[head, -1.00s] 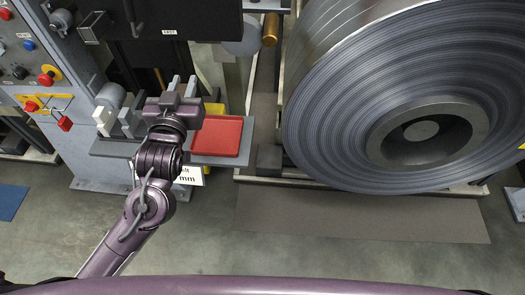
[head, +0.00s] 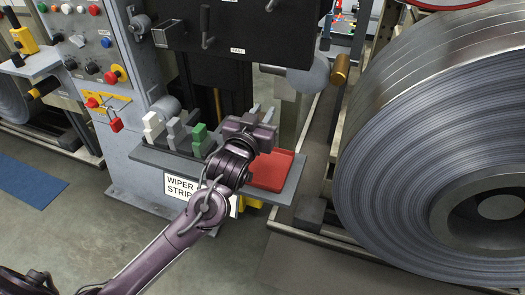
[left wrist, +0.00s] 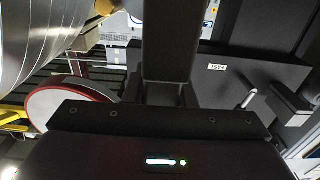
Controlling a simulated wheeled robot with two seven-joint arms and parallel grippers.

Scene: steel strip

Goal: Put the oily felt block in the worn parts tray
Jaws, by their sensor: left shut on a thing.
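My left gripper (head: 262,114) is over the right part of the grey shelf, at the back edge of the red tray (head: 268,176), which I take as the worn parts tray. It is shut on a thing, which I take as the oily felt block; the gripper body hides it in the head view. In the left wrist view a dark upright shape (left wrist: 168,45) stands beyond the gripper housing; I cannot tell whether it is finger or block. The visible part of the tray looks empty. My right gripper is not in view.
White (head: 153,128), grey (head: 176,134) and green (head: 199,141) blocks stand at the shelf's left, close to my left arm. A dark machine housing (head: 255,40) is behind and above. A large steel coil (head: 430,130) stands at the right. The floor in front is open.

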